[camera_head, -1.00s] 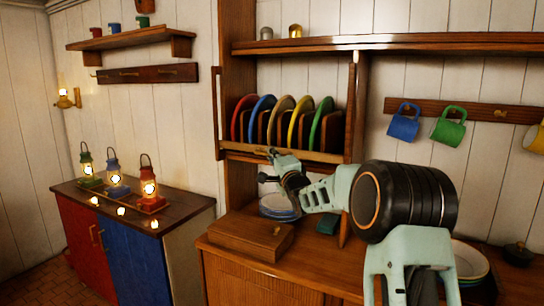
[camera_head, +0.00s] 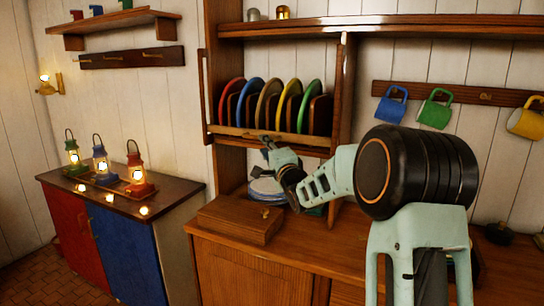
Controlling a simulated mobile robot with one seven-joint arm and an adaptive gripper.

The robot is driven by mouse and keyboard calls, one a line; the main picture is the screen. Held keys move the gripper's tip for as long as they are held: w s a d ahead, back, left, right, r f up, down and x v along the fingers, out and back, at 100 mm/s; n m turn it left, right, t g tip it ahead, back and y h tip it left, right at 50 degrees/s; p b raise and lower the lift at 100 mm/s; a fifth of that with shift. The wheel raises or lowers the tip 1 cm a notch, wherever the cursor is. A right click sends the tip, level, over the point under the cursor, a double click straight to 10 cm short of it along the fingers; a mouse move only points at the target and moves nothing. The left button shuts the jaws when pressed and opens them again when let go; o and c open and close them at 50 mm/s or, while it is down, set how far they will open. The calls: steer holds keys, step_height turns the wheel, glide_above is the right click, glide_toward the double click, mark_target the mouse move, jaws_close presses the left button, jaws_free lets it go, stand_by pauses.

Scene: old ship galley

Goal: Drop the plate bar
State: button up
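The plate bar (camera_head: 232,131) is a light wooden strip running across the front of the plate rack, low against several upright coloured plates. It looks level and in place at both ends. My gripper (camera_head: 267,143) is at the middle of the bar, its tip just at or in front of the bar's lower edge. I cannot tell whether it touches the bar. The fingers are small and seen from behind, so I cannot tell whether they are open or shut. Behind the bar stand a red plate (camera_head: 227,92), a blue plate (camera_head: 250,92) and others with wooden dividers between.
A wooden box (camera_head: 240,219) sits on the counter below the rack, beside stacked plates (camera_head: 262,190) partly hidden by my arm. Mugs hang at the right, including a green mug (camera_head: 435,112). Lit lanterns, one red (camera_head: 135,172), stand on the left cabinet.

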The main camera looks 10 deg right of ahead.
steer(key=v, duration=0.6)
steer(key=shift+s, duration=0.35)
